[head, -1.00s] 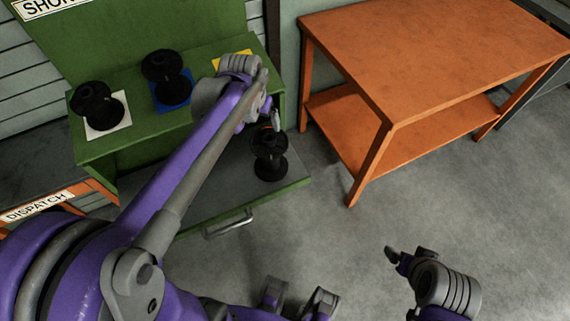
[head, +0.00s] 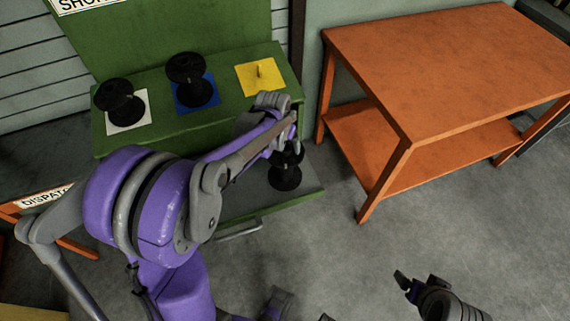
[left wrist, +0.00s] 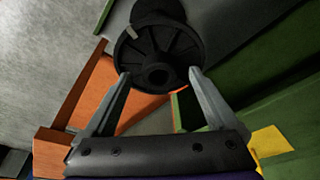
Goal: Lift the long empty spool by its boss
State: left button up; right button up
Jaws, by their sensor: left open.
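A black empty spool (head: 285,178) stands upright on the grey surface of a pulled-out green drawer (head: 312,191). My left gripper (head: 284,146) is just above the spool's top and partly hides it. In the left wrist view, the spool's spoked end flange (left wrist: 180,52) and round central boss (left wrist: 158,75) face my open left gripper (left wrist: 160,76). The boss appears between the two fingertips; I cannot tell whether they touch it. My right gripper (head: 408,284) is at the lower right, away from the spool; its jaw opening is unclear.
Two more black spools stand on the green bench, over a white square (head: 141,120) and a blue square (head: 207,95). A yellow square (head: 250,79) has an upright peg and no spool. An orange table (head: 440,70) stands to the right. Grey floor (head: 330,260) lies open in front.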

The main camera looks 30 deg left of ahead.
pick_arm(q)
jog(key=shift+f, duration=0.1)
jog(key=shift+c, duration=0.2)
grip_shut()
dwell(0.4)
